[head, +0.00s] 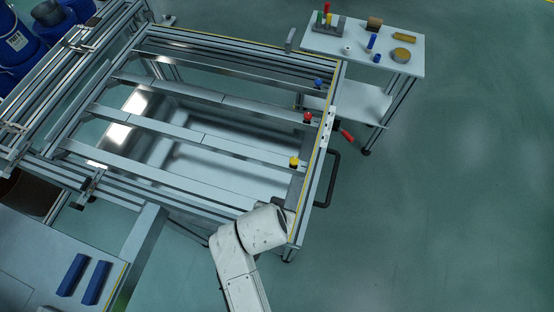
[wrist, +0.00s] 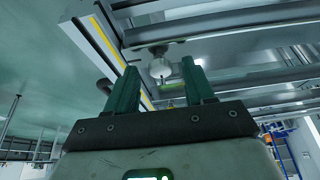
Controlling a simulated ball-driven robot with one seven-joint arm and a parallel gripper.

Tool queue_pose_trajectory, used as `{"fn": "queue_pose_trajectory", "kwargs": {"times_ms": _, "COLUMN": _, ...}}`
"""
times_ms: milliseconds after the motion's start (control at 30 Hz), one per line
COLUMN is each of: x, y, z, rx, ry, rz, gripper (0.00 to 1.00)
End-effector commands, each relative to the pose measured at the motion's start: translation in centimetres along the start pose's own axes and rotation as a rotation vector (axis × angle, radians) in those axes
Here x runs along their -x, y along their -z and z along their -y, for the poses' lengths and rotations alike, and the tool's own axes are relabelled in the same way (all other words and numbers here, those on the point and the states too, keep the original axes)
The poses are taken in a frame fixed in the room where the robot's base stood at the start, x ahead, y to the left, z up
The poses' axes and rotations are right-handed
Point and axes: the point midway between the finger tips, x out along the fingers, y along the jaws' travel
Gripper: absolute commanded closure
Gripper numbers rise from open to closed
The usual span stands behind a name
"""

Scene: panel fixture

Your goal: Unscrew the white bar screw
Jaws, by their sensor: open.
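The white bar screw (wrist: 160,69) shows in the wrist view as a pale rounded knob below a dark mount on the frame's underside. My gripper (wrist: 157,72) has two green fingers, spread apart. The knob appears in the gap between the fingertips, beyond them; I cannot tell how far, and no contact is visible. In the head view my white arm reaches to the near right corner of the panel fixture (head: 170,131). My fingers and the white screw are hidden there.
Yellow (head: 294,161), red (head: 307,118) and blue (head: 318,83) knobs line the fixture's right side. A red-handled item (head: 346,136) and a dark handle (head: 334,180) stick out there. A small table (head: 368,48) with parts stands behind. The floor at right is clear.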

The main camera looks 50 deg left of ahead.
Motion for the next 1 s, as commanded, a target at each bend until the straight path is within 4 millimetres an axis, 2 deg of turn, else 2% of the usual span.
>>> {"fn": "queue_pose_trajectory", "kwargs": {"times_ms": 200, "x": 0.01, "y": 0.02, "z": 0.01, "rx": 0.0, "ry": 0.0, "rz": 0.0, "gripper": 0.48}}
{"fn": "queue_pose_trajectory", "kwargs": {"times_ms": 733, "x": 0.03, "y": 0.01, "z": 0.0, "rx": 0.0, "ry": 0.0, "rz": 0.0, "gripper": 0.98}}
{"fn": "queue_pose_trajectory", "kwargs": {"times_ms": 1000, "x": 0.12, "y": 0.05, "z": -0.04, "rx": 0.017, "ry": 0.006, "rz": 0.0, "gripper": 1.0}}
